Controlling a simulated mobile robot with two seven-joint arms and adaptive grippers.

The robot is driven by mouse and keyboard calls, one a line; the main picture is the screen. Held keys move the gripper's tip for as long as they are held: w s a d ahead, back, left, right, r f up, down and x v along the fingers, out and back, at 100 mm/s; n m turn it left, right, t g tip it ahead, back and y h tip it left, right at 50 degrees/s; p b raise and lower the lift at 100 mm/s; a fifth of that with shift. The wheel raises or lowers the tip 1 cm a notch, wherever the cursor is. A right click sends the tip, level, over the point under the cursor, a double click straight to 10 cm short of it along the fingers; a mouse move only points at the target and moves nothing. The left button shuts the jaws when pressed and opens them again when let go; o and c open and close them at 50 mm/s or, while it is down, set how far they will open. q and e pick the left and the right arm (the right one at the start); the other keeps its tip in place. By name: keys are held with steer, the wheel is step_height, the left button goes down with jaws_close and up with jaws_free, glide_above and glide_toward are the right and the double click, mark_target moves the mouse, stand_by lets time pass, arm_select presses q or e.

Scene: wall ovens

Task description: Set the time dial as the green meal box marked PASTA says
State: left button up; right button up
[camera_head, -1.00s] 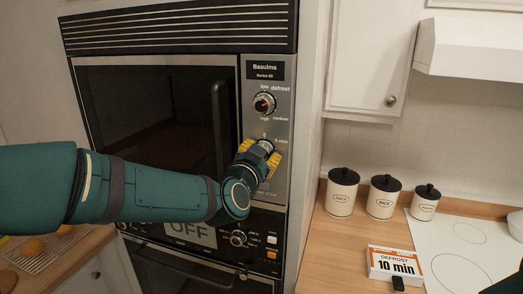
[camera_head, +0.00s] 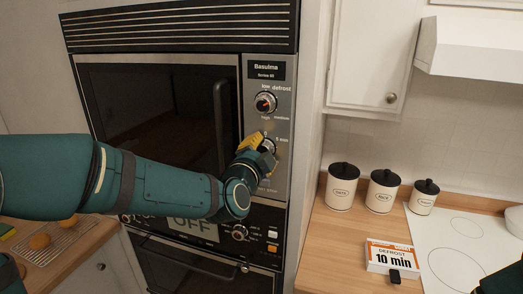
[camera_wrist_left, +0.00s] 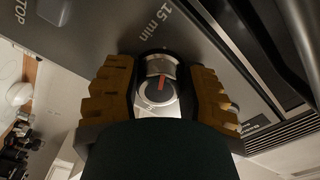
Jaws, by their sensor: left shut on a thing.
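My left gripper (camera_head: 259,147) has its yellow fingers on both sides of the lower dial on the upper oven's panel. In the left wrist view the gripper (camera_wrist_left: 160,95) is shut on this time dial (camera_wrist_left: 157,88). The dial's red mark points roughly to the top of that picture, where a "15 min" label (camera_wrist_left: 159,19) is printed. The gripper hides most of the dial in the head view. No green box marked PASTA shows. A white and orange box (camera_head: 391,258) reads "DEFROST 10 min".
An upper dial (camera_head: 265,103) with low, defrost, medium and high marks sits above. The oven door handle (camera_head: 221,125) stands left of the panel. Three canisters (camera_head: 383,191) stand on the right counter beside a white hob (camera_head: 462,246).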

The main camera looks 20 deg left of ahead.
arm_select(q)
steer(key=shift+a+r, duration=0.1)
stand_by(0.3)
steer(key=o, duration=1.3)
steer(key=shift+w, duration=0.1)
steer(key=s, duration=1.2)
steer(key=shift+a, duration=0.15)
